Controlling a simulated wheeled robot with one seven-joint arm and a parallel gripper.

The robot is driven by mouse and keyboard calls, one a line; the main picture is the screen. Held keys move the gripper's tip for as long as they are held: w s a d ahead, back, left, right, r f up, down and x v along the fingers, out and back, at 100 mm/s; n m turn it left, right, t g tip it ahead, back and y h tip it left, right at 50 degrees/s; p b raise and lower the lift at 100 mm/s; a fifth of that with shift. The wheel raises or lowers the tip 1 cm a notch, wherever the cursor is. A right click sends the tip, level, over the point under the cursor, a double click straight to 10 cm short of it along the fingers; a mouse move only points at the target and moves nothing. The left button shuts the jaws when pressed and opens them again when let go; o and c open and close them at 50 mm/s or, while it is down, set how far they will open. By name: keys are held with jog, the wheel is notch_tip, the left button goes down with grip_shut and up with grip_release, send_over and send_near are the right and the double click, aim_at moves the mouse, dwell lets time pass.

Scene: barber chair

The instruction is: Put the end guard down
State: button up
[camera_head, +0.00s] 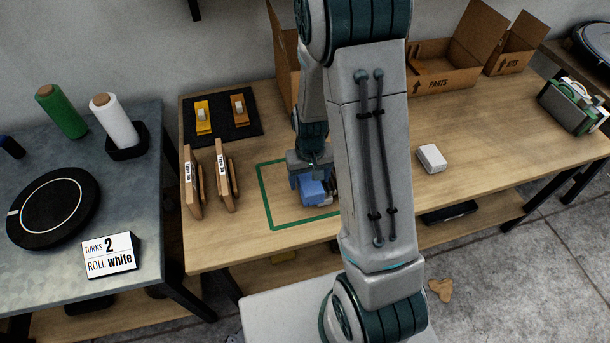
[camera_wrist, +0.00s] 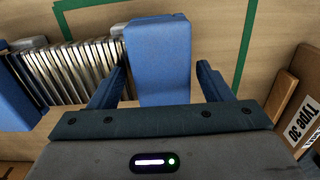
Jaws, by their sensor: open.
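A blue block (camera_wrist: 160,45), which looks like the end guard, lies between my gripper's fingers in the wrist view. It also shows in the head view (camera_head: 313,192), within a green taped outline on the wooden table. My gripper (camera_wrist: 161,78) is open, with its fingers on either side of the block and a gap visible at the right finger. In the head view, my gripper (camera_head: 310,180) points down at the block. A row of thin metallic plates (camera_wrist: 70,70) stands left of the block, with a second blue block (camera_wrist: 18,98) at its left end. My arm hides part of the table.
Brown labelled panels (camera_head: 193,182) stand left of the green outline (camera_head: 266,205). Behind them is a dark mat (camera_head: 220,127) with yellow and orange pieces. A white box (camera_head: 431,158) lies right of my arm. Cardboard boxes (camera_head: 440,72) stand at the back right.

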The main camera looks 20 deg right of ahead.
aim_at(308, 178)
notch_tip(308, 178, up, 11)
jog(key=s+r+t, duration=0.3)
jog(key=s+r, duration=0.9)
jog(key=s, duration=0.1)
jog(key=shift+s+a+r+p, duration=0.2)
jog(key=shift+s+r+p, duration=0.1)
jog(key=shift+s, duration=0.05)
dwell(0.8)
